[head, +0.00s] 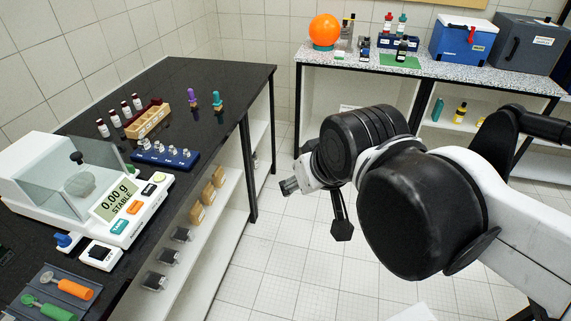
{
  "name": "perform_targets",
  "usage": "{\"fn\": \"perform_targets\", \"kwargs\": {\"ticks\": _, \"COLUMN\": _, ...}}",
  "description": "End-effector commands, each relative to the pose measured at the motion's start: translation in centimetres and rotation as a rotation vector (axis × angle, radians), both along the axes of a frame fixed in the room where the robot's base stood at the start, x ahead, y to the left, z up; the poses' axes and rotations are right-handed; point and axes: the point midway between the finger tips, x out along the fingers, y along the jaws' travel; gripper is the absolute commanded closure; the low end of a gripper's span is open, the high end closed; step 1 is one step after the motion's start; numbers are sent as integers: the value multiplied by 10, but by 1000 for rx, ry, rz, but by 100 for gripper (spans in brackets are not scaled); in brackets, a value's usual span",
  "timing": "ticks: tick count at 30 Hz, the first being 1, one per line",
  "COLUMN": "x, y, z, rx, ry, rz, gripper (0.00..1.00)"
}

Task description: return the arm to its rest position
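My arm reaches in from the right of the head view, bent, with its black joint housings close to the camera. The end of the arm points left, over the open floor between the two benches. My gripper (291,186) shows only in part there, as a small grey tip beside a white link. A dark part hangs below the wrist. The wrist housing hides the rest, so its opening is unclear. No object is visible at the gripper, and it is apart from both benches.
The black bench (215,85) at left carries a balance (110,205), a wooden rack (148,120), a blue vial rack (165,154) and a tool tray (58,312). The speckled back bench (460,80) holds an orange ball (324,29) and a blue box (463,40). Clear floor (262,250) lies between.

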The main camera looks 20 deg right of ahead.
Motion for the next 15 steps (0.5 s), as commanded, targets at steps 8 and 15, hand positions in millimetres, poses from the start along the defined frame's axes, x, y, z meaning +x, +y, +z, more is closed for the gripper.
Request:
{"fn": "perform_targets", "kwargs": {"ticks": 8, "x": -9, "y": -2, "z": -9, "rx": 11, "ry": -11, "rz": -20, "gripper": 61}}
{"fn": "perform_targets", "kwargs": {"ticks": 15, "x": -9, "y": -2, "z": -13, "rx": 10, "ry": -11, "rz": -19, "gripper": 61}}
